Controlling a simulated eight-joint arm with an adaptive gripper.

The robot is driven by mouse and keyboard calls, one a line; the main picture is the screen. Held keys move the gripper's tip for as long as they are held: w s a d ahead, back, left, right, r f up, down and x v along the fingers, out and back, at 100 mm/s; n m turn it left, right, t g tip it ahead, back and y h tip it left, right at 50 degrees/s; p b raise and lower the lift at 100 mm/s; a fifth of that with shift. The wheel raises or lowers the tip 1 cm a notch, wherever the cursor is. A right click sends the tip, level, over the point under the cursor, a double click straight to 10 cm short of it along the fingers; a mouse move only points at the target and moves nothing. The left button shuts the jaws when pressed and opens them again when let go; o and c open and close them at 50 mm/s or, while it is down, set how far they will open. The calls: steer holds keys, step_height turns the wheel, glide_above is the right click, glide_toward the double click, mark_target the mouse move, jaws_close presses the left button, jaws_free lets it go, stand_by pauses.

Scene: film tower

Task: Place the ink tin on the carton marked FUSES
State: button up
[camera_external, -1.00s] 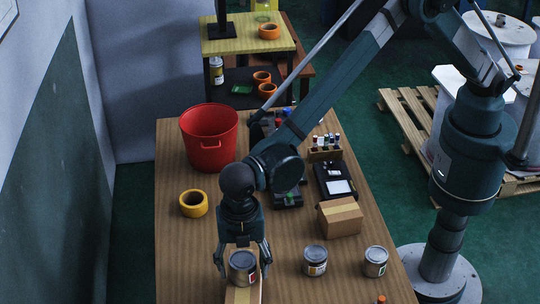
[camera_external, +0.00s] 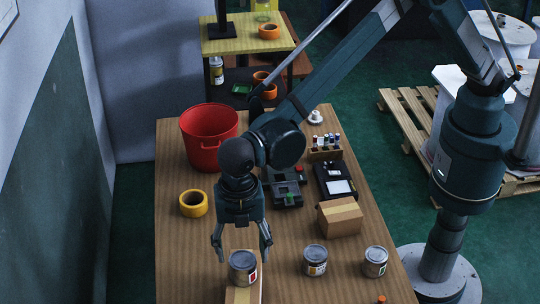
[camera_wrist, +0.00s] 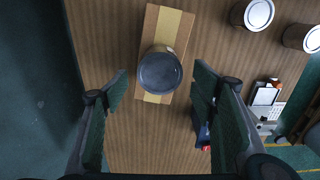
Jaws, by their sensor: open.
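A grey tin with a red-and-white label (camera_external: 243,268) stands upright on a long, low carton (camera_external: 243,295) at the front edge of the table. A second tin (camera_external: 315,260) and a third tin (camera_external: 375,262) stand on the table to the right. I cannot read the word on any tin or carton.
Another closed carton (camera_external: 340,217) sits behind the two right tins. A red bucket (camera_external: 208,138), a yellow tape roll (camera_external: 193,203), a black device (camera_external: 335,180) and a small bottle rack (camera_external: 325,150) stand on the wooden table (camera_external: 180,255). The table's left front is clear.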

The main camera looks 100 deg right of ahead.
mark_target(243, 258)
steer(key=shift+r, duration=2.8)
steer(key=s+d+r+m+t, duration=0.2)
steer(key=s+d+r+m, duration=0.2)
steer(key=s+d+r, duration=0.65)
steer(key=s+d+r+m+t, duration=0.1)
steer(key=s+d+r+m, duration=0.3)
steer(key=s+d+r, duration=0.7)
steer(key=s+d+r+m+t, duration=0.2)
steer(key=s+d+m, duration=0.3)
steer(key=s+d, duration=0.85)
steer(key=s+d+f+m+t, duration=0.2)
steer(key=s+d+f+m, duration=0.3)
steer(key=s+d, duration=0.4)
steer(key=s+f, duration=0.1)
steer(key=s, duration=0.3)
